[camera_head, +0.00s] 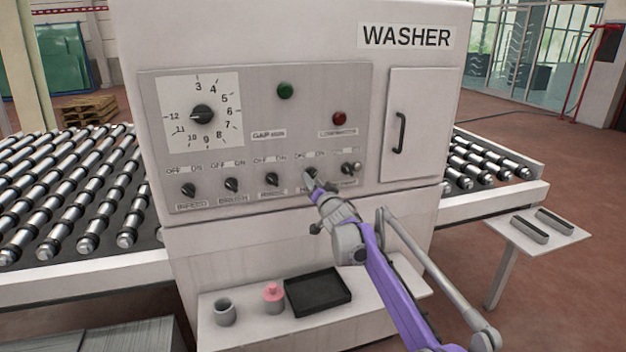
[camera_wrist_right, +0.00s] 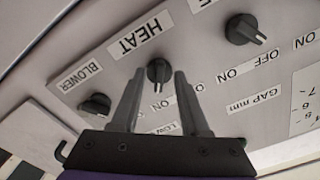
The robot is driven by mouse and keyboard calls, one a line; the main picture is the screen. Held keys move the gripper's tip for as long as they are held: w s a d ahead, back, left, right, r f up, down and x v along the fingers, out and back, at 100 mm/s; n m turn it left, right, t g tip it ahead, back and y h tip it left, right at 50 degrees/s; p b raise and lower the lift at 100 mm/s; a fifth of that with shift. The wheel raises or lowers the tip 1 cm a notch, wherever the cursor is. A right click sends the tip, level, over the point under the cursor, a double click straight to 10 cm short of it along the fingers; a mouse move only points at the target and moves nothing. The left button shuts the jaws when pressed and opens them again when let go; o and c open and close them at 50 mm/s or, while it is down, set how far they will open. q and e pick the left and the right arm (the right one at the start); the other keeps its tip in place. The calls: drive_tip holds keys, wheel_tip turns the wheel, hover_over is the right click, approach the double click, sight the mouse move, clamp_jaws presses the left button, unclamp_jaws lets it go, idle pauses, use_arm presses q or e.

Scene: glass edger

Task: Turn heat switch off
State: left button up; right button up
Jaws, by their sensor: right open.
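The heat switch (camera_head: 311,173) is a black rotary knob in the lower row of the washer's control panel, partly covered by my right gripper in the head view. In the right wrist view, the knob (camera_wrist_right: 159,69) sits beside its HEAT label, which looks upside down. Its pale pointer mark faces down the picture, roughly toward the ON label (camera_wrist_right: 164,104). My right gripper (camera_head: 318,187) is at the panel, open, with its two fingers (camera_wrist_right: 159,78) on either side of the knob; whether they touch it is unclear. My left gripper is not in view.
The blower knob (camera_wrist_right: 95,104) and the rinse knob (camera_head: 271,179) flank the heat switch closely. A shelf below holds a black tray (camera_head: 318,291).

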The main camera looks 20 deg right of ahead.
drive_tip(key=shift+w, duration=0.55)
clamp_jaws()
